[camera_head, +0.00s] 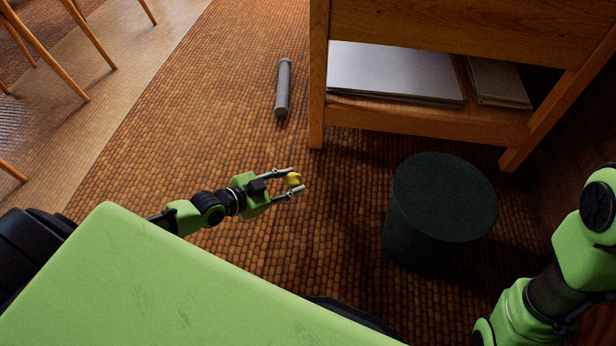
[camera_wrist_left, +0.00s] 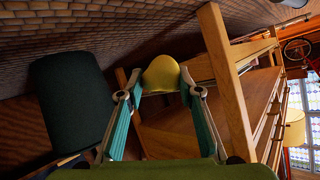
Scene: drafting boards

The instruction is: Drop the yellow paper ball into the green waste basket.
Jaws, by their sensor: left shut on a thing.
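The yellow paper ball (camera_head: 293,180) is held between the fingertips of my left gripper (camera_head: 290,182) in the head view. The ball also shows large between the fingers in the left wrist view (camera_wrist_left: 161,73). The dark green waste basket (camera_head: 440,205) stands upright on the floor, to the right of the gripper and well apart from it. Its top looks uniformly dark, and I cannot make out its inside. The basket is also at the left of the left wrist view (camera_wrist_left: 70,103). My right arm shows at the right edge, but its gripper is out of the picture.
A wooden table with a lower shelf (camera_head: 425,117) stands behind the basket, its front leg (camera_head: 317,90) near it. Flat boards (camera_head: 395,72) lie on the shelf. A grey tube (camera_head: 283,88) lies on the floor behind my left gripper. The floor between gripper and basket is clear.

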